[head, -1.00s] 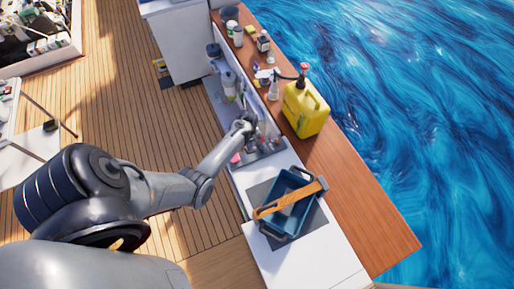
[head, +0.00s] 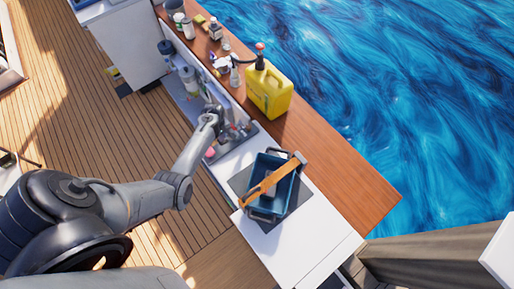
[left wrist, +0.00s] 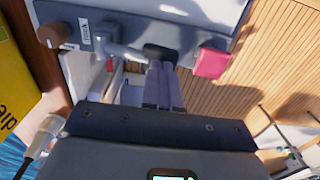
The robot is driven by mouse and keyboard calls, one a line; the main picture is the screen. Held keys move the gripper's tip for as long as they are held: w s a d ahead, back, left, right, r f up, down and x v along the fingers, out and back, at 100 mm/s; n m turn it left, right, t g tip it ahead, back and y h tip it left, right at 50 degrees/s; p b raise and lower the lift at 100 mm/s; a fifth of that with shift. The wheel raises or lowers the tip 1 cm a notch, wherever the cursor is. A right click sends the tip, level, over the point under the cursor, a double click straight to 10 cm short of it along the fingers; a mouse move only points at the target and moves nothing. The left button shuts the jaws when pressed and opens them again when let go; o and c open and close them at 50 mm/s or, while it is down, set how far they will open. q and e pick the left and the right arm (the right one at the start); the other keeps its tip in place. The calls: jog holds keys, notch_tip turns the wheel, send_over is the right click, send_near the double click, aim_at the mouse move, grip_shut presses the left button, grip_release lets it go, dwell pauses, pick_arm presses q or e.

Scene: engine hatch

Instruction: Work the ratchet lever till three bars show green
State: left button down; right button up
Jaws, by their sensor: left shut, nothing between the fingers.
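My left gripper (head: 216,114) is at the small grey unit (head: 238,143) on the white bench. In the left wrist view its two fingers (left wrist: 163,88) are together, with nothing between them. Their tips lie close to a black rounded piece (left wrist: 160,52) on a grey panel (left wrist: 135,37); I cannot tell if they touch. A grey bar-like part, a white label (left wrist: 84,29), a brown knob (left wrist: 52,35) and a pink block (left wrist: 211,63) are also on this panel. I cannot make out for certain which part is the ratchet lever. No green bars show on the unit. My right gripper is out of view.
A yellow jug (head: 268,91) stands on the wooden counter (head: 335,165) beside the unit. A blue bin (head: 272,186) with an orange-brown bar across it sits on the white bench. Bottles (head: 188,79) stand beyond the gripper. Open deck (head: 110,130) lies left; water lies right.

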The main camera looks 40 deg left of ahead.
pick_arm(q)
jog(key=shift+f+b, duration=1.35)
jog(key=shift+f, duration=0.7)
jog(key=shift+r+p, duration=2.7)
jog(key=shift+p, duration=0.1)
jog(key=shift+f, duration=0.15)
jog(key=shift+f+b, duration=2.05)
jog(key=shift+f, duration=0.4)
jog(key=shift+r, duration=0.2)
notch_tip(320, 180, up, 3)
jog(key=p, duration=0.3)
jog(key=shift+r+p, duration=0.9)
jog(key=shift+p, duration=0.25)
